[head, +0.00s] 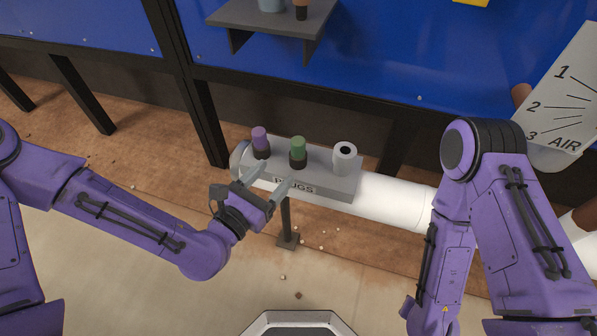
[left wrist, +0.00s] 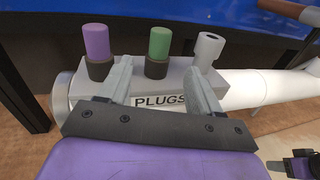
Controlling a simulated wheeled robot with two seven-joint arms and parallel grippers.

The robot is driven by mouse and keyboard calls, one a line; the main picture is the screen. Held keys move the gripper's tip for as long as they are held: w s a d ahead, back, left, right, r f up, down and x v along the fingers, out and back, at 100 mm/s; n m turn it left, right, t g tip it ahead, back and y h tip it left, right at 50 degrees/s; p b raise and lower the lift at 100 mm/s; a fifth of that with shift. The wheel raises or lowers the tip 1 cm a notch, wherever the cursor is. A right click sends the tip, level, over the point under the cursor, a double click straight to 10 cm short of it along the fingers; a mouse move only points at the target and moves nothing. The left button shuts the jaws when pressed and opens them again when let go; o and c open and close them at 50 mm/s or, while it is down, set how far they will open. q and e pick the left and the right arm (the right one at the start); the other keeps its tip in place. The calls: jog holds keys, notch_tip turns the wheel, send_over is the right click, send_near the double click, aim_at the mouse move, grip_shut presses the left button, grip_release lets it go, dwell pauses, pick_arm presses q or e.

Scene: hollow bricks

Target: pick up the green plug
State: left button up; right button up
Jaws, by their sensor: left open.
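The green plug (head: 298,145) stands upright in a dark collar in the middle of the grey block labelled PLUGS (head: 343,185). It also shows in the left wrist view (left wrist: 160,42), above and between my fingertips as seen there. My left gripper (head: 268,180) is open and empty, at the near side of the block, with its fingers pointing toward it. In the left wrist view the fingers (left wrist: 161,78) appear on either side of the green plug's collar, and I cannot tell whether they touch the block. My right arm is at the right, its gripper not visible.
A purple plug (head: 260,138) stands left of the green one, and a grey hollow cylinder (head: 344,158) stands to its right. A white pipe (head: 395,199) runs behind and right. A grey shelf (head: 265,18) is above. An AIR gauge panel (head: 565,100) is at right.

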aim_at(294, 150)
pick_arm(q)
jog(key=x, duration=1)
jog(key=shift+w+d+r, duration=0.2)
jog(key=shift+w+d, duration=0.05)
jog(key=shift+w, duration=0.05)
jog(key=c, duration=1)
